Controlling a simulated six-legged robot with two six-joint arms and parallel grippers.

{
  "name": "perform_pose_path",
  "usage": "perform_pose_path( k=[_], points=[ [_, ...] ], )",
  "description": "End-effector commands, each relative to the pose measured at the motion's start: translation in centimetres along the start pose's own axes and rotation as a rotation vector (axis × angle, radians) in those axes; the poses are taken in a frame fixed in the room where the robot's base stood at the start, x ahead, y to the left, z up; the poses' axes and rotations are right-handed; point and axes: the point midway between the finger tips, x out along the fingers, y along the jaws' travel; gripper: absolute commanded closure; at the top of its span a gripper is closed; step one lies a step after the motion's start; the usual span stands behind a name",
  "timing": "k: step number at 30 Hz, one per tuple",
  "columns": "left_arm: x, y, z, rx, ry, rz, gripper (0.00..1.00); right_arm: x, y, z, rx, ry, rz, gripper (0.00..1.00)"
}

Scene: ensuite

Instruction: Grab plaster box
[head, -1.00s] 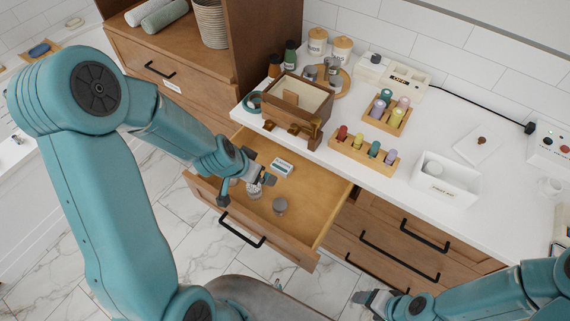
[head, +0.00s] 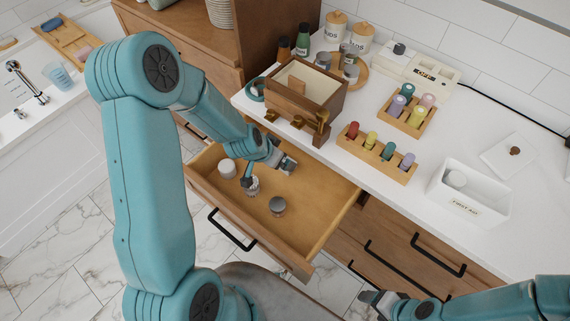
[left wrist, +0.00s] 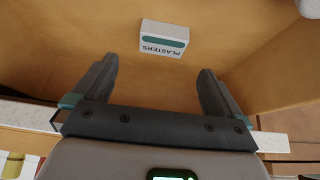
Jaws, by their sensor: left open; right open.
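The plaster box is a small white box with a teal patch and the word PLASTERS (left wrist: 164,38). It lies inside the open drawer, ahead of my left gripper in the left wrist view. My left gripper (left wrist: 157,70) is open and empty, its two dark fingers pointing toward the box from either side, apart from it. My right gripper (head: 376,302) is open and empty at the bottom, in front of the cabinet.
The counter above holds a wooden box (head: 303,98), bottle racks (head: 376,152) and a first aid bin (head: 468,196).

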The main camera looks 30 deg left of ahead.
Motion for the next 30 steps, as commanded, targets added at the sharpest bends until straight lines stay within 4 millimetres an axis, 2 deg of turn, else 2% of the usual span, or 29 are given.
perform_pose_path(
  k=[3,8,16,19,25,26,30],
  points=[
    [1.8,0.0,0.0,0.0,-0.002,0.001,0.0,0.2,0.1,0.0,0.0,0.0,0.0,0.3],
    [2.9,0.0,0.0,-0.001,-0.001,0.0,0.0,0.3,0.1,0.0,0.0,0.0,0.0,0.3],
    [7.0,-0.3,0.3,-0.001,-0.002,0.001,0.0,0.3,0.1,0.0,0.0,0.0,0.0,0.3],
    [7.6,-0.3,0.2,0.0,-0.001,0.001,0.0,0.3,0.1,0.0,0.0,0.0,0.0,0.3],
    [7.7,-0.4,0.2,0.0,0.0,0.0,0.0,0.3,0.1,0.0,0.0,0.0,0.0,0.3],
    [7.7,-0.4,0.2,0.0,0.0,0.0,0.06,0.3,0.1,0.0,0.0,0.0,0.0,0.3],
    [7.7,-0.4,0.2,0.0,0.0,0.0,0.52,0.3,0.1,0.0,0.0,0.0,0.0,0.3]
  ],
)
